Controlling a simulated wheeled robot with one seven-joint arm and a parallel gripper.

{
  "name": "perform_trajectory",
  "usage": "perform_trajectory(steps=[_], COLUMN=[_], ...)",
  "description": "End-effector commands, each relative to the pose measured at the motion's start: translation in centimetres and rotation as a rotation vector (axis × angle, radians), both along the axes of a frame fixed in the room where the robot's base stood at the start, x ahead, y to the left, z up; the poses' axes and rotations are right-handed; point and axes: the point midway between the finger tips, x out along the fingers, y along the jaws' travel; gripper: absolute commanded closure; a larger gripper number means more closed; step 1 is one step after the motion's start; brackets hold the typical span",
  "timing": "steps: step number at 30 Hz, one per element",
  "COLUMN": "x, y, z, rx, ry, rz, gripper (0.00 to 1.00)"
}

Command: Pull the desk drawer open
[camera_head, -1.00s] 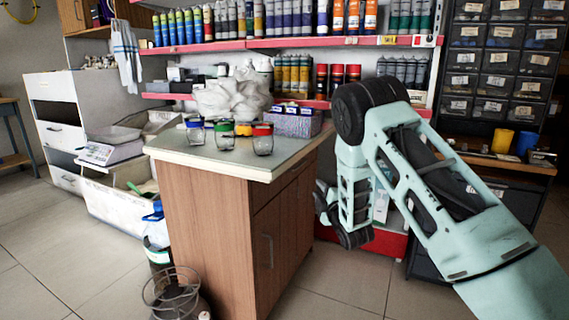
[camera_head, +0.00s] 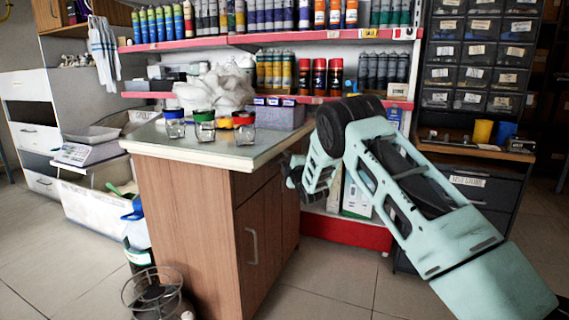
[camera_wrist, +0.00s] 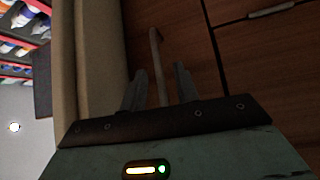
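The desk is a brown wooden cabinet (camera_head: 190,225) with a pale top. Its top drawer front (camera_head: 262,180) lies under the worktop edge and looks closed. In the wrist view the drawer front (camera_wrist: 188,35) fills the middle, and its light bar handle (camera_wrist: 155,45) runs up the picture. My gripper (camera_wrist: 160,72) is open, with one finger on each side of the handle and gaps visible. I cannot tell whether a finger touches it. In the head view my arm reaches the desk's right side, and the fingers and drawer handle are hidden or too small to tell.
Several lidded jars (camera_head: 204,124) and a white bag (camera_head: 215,88) stand on the desk. A cupboard door handle (camera_head: 252,245) is below the drawer. A wire basket (camera_head: 155,295) stands at front left. A red-based shelf (camera_head: 345,230) is behind my arm. Floor right of the desk is clear.

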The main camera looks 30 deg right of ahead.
Motion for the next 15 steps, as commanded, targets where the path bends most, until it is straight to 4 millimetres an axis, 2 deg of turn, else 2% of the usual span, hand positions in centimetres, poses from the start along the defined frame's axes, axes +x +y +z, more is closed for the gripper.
perform_trajectory(steps=[6,15], x=[1.8,2.1], y=[-0.3,-0.3], z=[0.1,0.3], rx=[0.000,0.000], ry=[0.000,0.001], rz=[-0.001,-0.001], gripper=[0.70,0.70])
